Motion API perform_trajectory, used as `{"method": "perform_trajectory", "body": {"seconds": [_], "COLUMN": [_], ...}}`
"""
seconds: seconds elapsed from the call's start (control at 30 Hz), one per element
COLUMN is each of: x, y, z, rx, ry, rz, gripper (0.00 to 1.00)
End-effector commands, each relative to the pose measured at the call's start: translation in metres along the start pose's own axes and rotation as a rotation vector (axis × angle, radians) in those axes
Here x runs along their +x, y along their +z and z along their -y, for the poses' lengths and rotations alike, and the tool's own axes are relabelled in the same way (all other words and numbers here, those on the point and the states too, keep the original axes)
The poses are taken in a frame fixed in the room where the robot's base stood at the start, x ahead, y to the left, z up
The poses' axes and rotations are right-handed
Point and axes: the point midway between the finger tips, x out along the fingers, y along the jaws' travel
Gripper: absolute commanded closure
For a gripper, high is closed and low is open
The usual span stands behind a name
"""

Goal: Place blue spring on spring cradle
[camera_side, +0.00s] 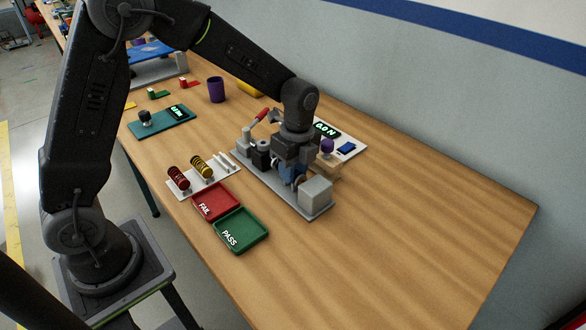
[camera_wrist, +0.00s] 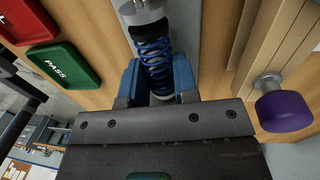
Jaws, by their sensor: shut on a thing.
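The blue spring (camera_wrist: 153,50) is between the blue fingertips of my gripper (camera_wrist: 157,82) in the wrist view. A silver cylindrical part is close to its far end; I cannot tell whether they touch. In the side view my gripper (camera_side: 290,176) is low over the grey test fixture (camera_side: 262,178), left of its grey end block (camera_side: 316,191), and mostly hides the spring. A white rack (camera_side: 187,194), which looks like the spring cradle, stands left of the fixture. It holds a red spring (camera_side: 178,178) and a yellow spring (camera_side: 201,166); its right-hand place shows no spring.
A red FAIL tray (camera_side: 232,204) and a green PASS tray (camera_side: 262,236) lie in front of the fixture. A purple knob (camera_side: 327,146) and a display (camera_side: 327,130) are behind it. A purple cup (camera_side: 216,89) stands farther back. The table's right part is clear.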

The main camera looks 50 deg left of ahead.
Motion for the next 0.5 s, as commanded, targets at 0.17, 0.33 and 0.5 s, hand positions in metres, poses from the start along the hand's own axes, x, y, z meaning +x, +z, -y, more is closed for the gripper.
{"method": "perform_trajectory", "body": {"seconds": [0.17,0.33,0.5], "x": [0.0028,0.0025,0.0023], "y": [0.0001,0.0001,0.0002], "z": [0.0001,0.0001,0.0001], "rx": [0.0,0.0,0.0], "ry": [0.001,0.001,0.001], "rz": [0.0,0.0,0.0], "gripper": [0.99,0.57,0.47]}}
